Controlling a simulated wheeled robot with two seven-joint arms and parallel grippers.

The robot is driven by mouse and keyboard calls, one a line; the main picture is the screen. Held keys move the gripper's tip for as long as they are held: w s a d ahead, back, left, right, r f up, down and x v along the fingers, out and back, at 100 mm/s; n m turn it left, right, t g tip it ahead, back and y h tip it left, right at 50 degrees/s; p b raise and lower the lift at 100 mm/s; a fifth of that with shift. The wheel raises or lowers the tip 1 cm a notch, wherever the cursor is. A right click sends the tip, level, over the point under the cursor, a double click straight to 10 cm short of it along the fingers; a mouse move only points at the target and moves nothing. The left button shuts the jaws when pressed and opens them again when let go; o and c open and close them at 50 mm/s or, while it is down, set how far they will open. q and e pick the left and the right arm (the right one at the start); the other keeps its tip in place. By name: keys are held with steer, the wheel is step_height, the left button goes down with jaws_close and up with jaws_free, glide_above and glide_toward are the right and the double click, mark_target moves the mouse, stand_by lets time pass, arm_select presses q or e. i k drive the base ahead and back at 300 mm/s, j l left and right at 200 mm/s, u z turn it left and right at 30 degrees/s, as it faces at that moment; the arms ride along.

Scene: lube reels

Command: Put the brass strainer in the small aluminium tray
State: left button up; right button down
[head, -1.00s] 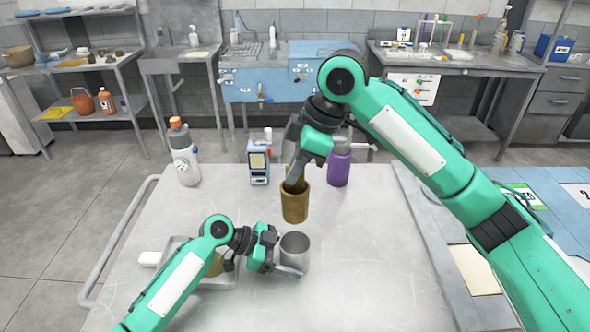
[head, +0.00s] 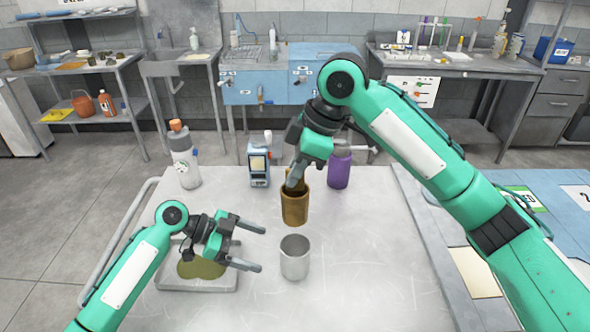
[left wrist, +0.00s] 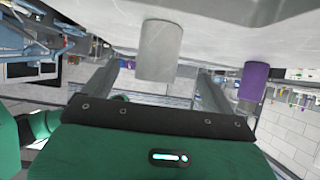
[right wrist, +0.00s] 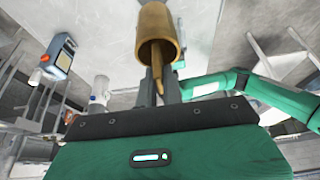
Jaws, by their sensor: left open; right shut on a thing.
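The brass strainer (head: 295,207) looks like a brass cup and hangs upright from my right gripper (head: 296,183), which is shut on its upper part. In the right wrist view the brass cup (right wrist: 158,35) shows with a pointed brass piece at its mouth. A plain grey metal cup (head: 295,262) stands on the table just in front of the strainer in the head view. My left gripper (head: 262,249) is open and empty, left of that cup. The small aluminium tray (head: 195,286) lies at the left front, with an olive-coloured patch in it, partly hidden by my left arm.
A rail (head: 120,245) runs along the left side. The table's right half is clear.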

mark_target(202, 267)
steer(key=k, duration=1)
